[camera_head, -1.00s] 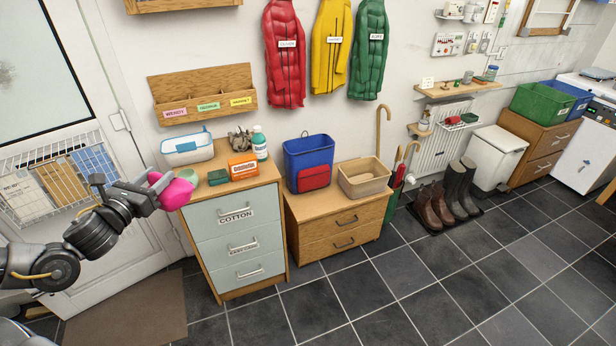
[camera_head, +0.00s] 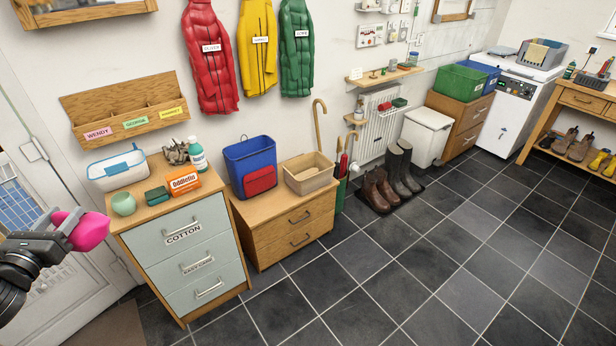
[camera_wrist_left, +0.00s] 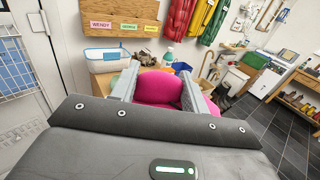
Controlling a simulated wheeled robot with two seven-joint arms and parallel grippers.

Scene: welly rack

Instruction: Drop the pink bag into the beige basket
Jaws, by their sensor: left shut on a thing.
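The pink bag (camera_head: 88,231) is held by my left gripper (camera_head: 72,228) at the left of the head view, in front of and left of the drawer cabinet. In the left wrist view the pink bag (camera_wrist_left: 160,90) sits between the two fingers, which are shut on it. The beige basket (camera_head: 309,180) stands on the low wooden drawer unit, to the right of the blue bin, well away from my left gripper. My right gripper is not in view.
The cabinet labelled COTTON (camera_head: 184,240) carries a white tub (camera_head: 117,170), a green pot (camera_head: 123,204), an orange box (camera_head: 184,184) and a bottle (camera_head: 197,157). A blue bin (camera_head: 250,160) with a red pouch stands beside the basket. Boots (camera_head: 377,190) stand right of it. The tiled floor in front is clear.

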